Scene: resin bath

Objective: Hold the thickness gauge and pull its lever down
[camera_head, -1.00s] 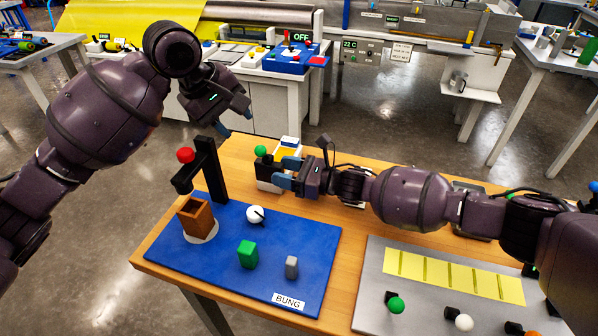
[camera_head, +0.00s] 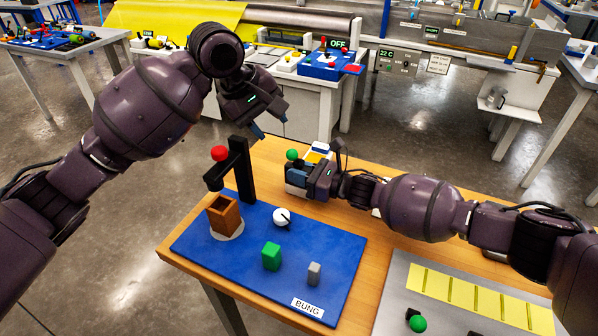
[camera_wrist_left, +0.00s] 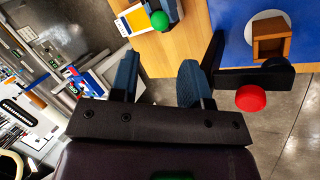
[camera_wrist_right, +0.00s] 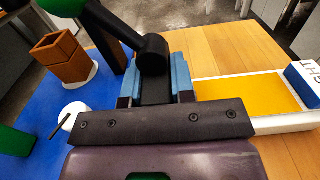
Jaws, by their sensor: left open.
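The thickness gauge (camera_head: 318,154) stands on the wooden table behind the blue mat. It has a pale base with a yellow plate and a black lever topped by a green ball (camera_head: 291,155). In the right wrist view the lever (camera_wrist_right: 118,28) rises from a black hub. My right gripper (camera_head: 297,174) is shut on the gauge's black part, which sits between its blue fingers (camera_wrist_right: 156,80). My left gripper (camera_head: 270,123) is open and empty, above and to the left of the gauge. In the left wrist view the green ball (camera_wrist_left: 159,20) lies beyond its spread fingers (camera_wrist_left: 158,82).
A grey board (camera_head: 400,285) with yellow strips lies right.

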